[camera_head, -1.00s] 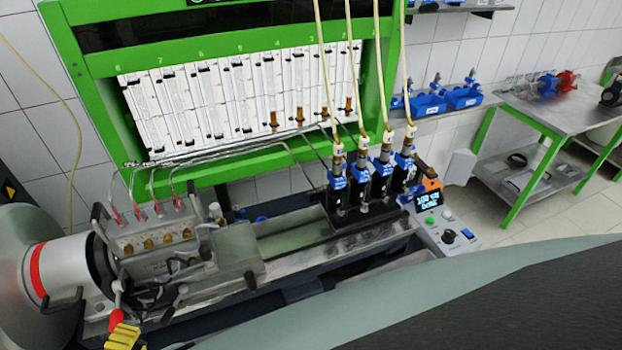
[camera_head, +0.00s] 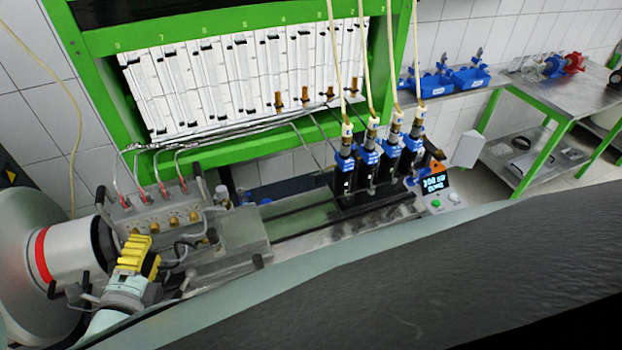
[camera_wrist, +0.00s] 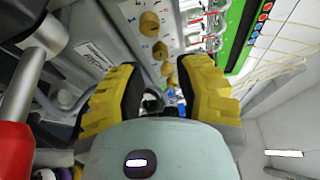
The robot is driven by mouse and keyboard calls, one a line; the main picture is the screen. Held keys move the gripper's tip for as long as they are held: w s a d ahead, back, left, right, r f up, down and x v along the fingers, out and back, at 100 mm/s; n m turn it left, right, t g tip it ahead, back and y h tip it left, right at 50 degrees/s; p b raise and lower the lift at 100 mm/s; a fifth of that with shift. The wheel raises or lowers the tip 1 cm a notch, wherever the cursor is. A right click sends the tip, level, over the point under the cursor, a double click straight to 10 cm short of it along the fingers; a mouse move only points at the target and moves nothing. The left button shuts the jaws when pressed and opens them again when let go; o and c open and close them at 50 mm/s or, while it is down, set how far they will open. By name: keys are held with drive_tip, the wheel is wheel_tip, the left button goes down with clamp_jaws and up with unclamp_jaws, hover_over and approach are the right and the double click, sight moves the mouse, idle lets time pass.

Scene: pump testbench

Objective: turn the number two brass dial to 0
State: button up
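A row of several brass dials (camera_head: 173,222) sits on the front of the grey pump block (camera_head: 125,215) at the left of the bench. They show in the wrist view as brass knobs (camera_wrist: 160,50) in a line on a pale panel. I cannot read their numbers or settings, so I cannot tell which is number two. My gripper (camera_head: 138,250), with yellow ribbed fingers, is just in front of and below the dials. In the wrist view my gripper (camera_wrist: 160,92) is open, nothing between its fingers, with the dials beyond the fingertips. The gripper partly hides the block's lower front.
Metal pipes (camera_head: 150,170) rise from the block. A silver drum with a red band (camera_head: 42,255) stands close at the left; dark hoses and a handle (camera_wrist: 30,80) are near the gripper. Blue-black injectors (camera_head: 368,165) and a control box (camera_head: 438,195) stand to the right.

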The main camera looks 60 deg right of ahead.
sight(154, 231)
drive_tip(key=shift+p+x, duration=0.4)
drive_tip(key=shift+x, duration=1.8)
clamp_jaws()
